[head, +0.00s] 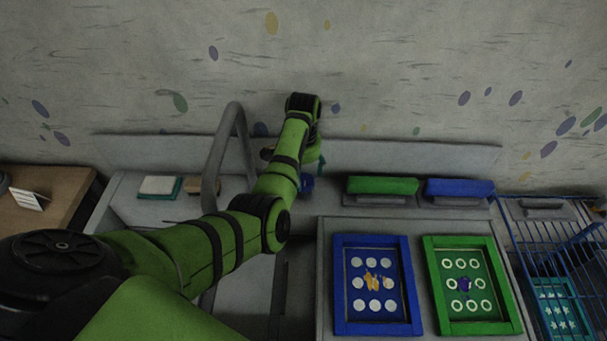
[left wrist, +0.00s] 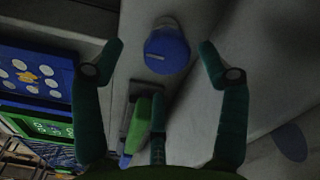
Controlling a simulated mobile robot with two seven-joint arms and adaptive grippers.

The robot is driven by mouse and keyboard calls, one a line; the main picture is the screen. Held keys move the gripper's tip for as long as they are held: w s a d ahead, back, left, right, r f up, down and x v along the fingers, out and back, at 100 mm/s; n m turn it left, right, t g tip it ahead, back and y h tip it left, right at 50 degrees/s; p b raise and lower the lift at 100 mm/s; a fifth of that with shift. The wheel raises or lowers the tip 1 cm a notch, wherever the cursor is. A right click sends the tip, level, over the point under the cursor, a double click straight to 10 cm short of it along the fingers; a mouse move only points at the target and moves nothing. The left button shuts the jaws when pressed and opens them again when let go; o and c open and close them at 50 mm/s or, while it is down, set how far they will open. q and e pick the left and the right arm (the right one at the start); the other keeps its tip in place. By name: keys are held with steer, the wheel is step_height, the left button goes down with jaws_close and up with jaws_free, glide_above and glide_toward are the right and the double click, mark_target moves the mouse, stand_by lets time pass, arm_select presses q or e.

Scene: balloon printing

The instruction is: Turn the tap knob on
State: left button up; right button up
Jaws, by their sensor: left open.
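The tap knob is a round blue cap; in the left wrist view the knob (left wrist: 167,52) sits near the top middle. In the head view the knob (head: 307,184) shows partly behind my left arm, at the back of the sink counter. The tap spout (head: 228,135) is a tall grey arch to its left. My left gripper (left wrist: 161,56) is open, its dark teal fingers on either side of the knob with gaps visible. I cannot tell how far the knob is from the fingertips in depth. My right gripper is not in view.
A green block (head: 382,186) and a blue block (head: 459,188) sit on the back ledge. A blue-framed panel (head: 339,290) and a green-framed panel (head: 431,285) lie at the right. A blue wire basket (head: 540,235) stands far right. The wall (head: 400,70) is close behind.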

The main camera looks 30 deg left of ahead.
mark_target(303, 181)
arm_select(q)
step_height(303, 181, down, 3)
steer(key=shift+w+a+r, duration=0.1)
steer(key=shift+r, duration=0.1)
steer(key=shift+w+a+f, duration=0.1)
steer(key=shift+w+f, duration=0.05)
steer(key=shift+f, duration=0.45)
steer(key=shift+r, duration=0.1)
steer(key=c, duration=1.1)
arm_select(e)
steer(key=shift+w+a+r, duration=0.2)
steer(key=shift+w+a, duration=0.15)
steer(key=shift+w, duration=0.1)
